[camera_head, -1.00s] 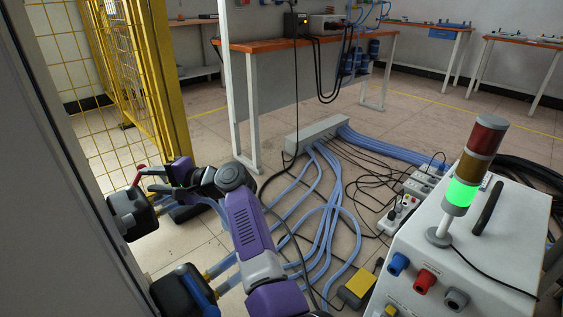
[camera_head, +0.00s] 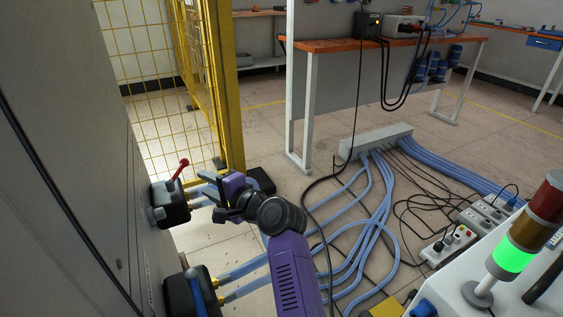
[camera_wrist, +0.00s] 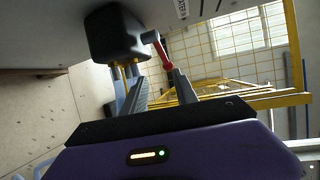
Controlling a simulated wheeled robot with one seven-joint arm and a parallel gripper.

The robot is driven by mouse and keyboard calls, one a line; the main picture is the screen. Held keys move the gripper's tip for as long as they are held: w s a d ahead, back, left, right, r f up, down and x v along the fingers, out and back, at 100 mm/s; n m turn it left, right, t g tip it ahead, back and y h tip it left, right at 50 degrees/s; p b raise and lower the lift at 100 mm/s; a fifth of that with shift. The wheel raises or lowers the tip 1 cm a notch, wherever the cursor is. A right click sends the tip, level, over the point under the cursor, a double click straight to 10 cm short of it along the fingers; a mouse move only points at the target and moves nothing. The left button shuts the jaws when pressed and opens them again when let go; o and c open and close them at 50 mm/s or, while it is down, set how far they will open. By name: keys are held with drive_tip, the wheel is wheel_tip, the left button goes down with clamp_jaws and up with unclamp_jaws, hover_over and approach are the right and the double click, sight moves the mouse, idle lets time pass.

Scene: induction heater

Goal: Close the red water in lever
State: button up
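The red water in lever (camera_head: 181,168) sits on a black valve block (camera_head: 168,203) on the grey cabinet side at left. In the head view its red handle points up and right from the block. In the wrist view the red lever (camera_wrist: 163,53) hangs from a silver pivot beside the block (camera_wrist: 115,35), its red end close to the right fingertip. My gripper (camera_head: 211,192) is open, its fingers pointing toward the block from the right. In the wrist view the two fingers of my gripper (camera_wrist: 157,88) are apart with nothing held. Contact with the lever cannot be told.
A second black block with a blue lever (camera_head: 199,292) is lower on the cabinet (camera_head: 75,170). Blue hoses (camera_head: 242,266) run from the blocks across the floor. A yellow mesh fence (camera_head: 215,85) stands behind. A machine with a signal lamp (camera_head: 511,254) is at right.

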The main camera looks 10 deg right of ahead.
drive_tip(key=d+r+n+t+h, duration=0.2)
drive_tip(key=d+r+t, duration=0.1)
drive_tip(key=d+r, duration=0.2)
drive_tip(key=s+d+r+n+t+h+p, duration=0.2)
drive_tip(key=s+d+p, duration=0.4)
drive_tip(key=d, duration=0.5)
drive_tip(key=shift+s+r+n+t+h+p, duration=0.25)
drive_tip(key=shift+s+n+t+h, duration=0.25)
drive_tip(key=shift+s+n+h, duration=0.35)
